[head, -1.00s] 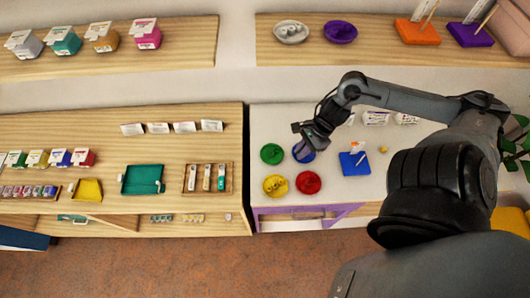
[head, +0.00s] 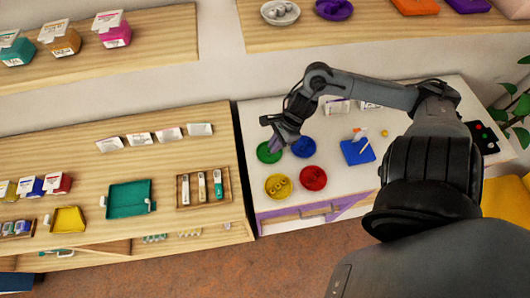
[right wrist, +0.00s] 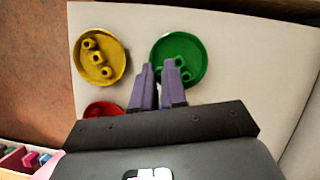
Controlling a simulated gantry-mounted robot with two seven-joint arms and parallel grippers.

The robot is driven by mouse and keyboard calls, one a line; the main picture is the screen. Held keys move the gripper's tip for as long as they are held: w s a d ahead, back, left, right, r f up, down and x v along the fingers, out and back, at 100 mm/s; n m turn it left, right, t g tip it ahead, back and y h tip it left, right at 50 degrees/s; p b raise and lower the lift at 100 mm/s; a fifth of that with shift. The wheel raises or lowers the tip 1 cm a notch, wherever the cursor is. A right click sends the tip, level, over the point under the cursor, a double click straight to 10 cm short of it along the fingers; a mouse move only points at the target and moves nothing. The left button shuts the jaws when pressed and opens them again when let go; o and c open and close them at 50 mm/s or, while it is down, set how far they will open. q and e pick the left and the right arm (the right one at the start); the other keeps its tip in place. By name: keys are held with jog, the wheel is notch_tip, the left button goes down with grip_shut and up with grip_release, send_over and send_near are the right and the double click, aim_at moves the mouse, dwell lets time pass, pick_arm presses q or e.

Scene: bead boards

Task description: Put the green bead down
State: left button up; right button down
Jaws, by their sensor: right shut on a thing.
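The green dish (head: 263,156) is on the white table, partly hidden by my right gripper (head: 274,147) in the head view. In the right wrist view the green dish (right wrist: 190,45) holds green beads (right wrist: 182,64). My right gripper (right wrist: 159,68) has its purple fingers at the left, near edge of this dish. I cannot tell the height of the fingertips above the dish. My left gripper is not in view.
A blue dish (head: 305,148), a yellow dish (head: 270,190) with yellow beads and a red dish (head: 314,178) stand close by. A blue square board (head: 354,155) lies to the right. White table (right wrist: 240,110) is bare right of the green dish.

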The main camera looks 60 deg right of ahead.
jog(key=shift+w+a+f, duration=0.3)
jog(key=shift+w+f, duration=0.25)
jog(key=shift+w, duration=0.25)
jog(key=shift+w+a+f, duration=0.3)
jog(key=shift+w+f, duration=0.25)
jog(key=shift+w, duration=0.25)
jog(key=shift+f, duration=1.95)
jog(key=shift+f+b, duration=0.1)
jog(key=shift+b, duration=0.25)
jog(key=shift+f, duration=0.25)
jog(key=c, duration=1.4)
grip_release()
jog(key=shift+c, duration=0.2)
jog(key=shift+r, duration=0.1)
